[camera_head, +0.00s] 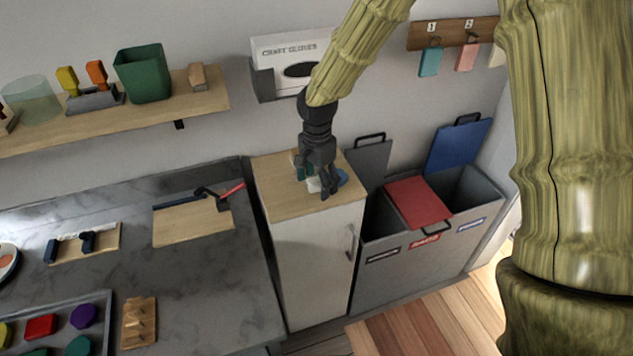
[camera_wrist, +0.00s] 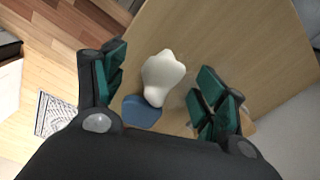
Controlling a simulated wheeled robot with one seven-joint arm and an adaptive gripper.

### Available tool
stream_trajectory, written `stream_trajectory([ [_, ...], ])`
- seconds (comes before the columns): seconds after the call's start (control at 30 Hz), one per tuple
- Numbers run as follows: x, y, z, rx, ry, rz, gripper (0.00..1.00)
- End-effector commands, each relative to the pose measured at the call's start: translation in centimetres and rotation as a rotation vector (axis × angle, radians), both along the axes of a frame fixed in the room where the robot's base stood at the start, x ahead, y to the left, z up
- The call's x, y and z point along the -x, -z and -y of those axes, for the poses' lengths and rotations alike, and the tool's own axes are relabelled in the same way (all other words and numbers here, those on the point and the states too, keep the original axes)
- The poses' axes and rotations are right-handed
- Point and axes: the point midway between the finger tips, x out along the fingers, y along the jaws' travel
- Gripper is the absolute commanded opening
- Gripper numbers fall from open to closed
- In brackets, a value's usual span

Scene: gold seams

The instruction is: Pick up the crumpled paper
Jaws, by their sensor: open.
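A white, lumpy object (camera_wrist: 162,78), which looks like the crumpled paper, lies on the wooden top of a narrow cabinet (camera_wrist: 225,40). In the head view the white object (camera_head: 314,184) is partly hidden by my gripper (camera_head: 322,186). My gripper (camera_wrist: 160,75) is open over the cabinet top. In the wrist view its green-padded fingers stand to the left and right of the white object, with a gap on each side. I cannot tell how far the fingertips are above the top.
A blue flat piece (camera_wrist: 142,111) lies against or just beside the white object. Grey bins (camera_head: 414,250), one with a red lid (camera_head: 417,201), stand right of the cabinet. A glove box (camera_head: 290,50) hangs above. A counter (camera_head: 200,285) with a board (camera_head: 190,222) is at left.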

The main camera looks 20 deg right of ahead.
Motion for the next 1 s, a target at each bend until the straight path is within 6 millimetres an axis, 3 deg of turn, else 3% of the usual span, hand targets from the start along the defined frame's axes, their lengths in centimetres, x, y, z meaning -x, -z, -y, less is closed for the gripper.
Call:
stream_trajectory([
  [0.33, -0.02, 0.4, -0.01, 0.0, 0.0, 0.001, 0.69],
  [0.6, -0.01, 0.4, 0.0, 0.001, -0.001, 0.0, 0.38],
  [1.0, -0.03, 0.25, -0.01, 0.0, -0.001, 0.001, 0.38],
])
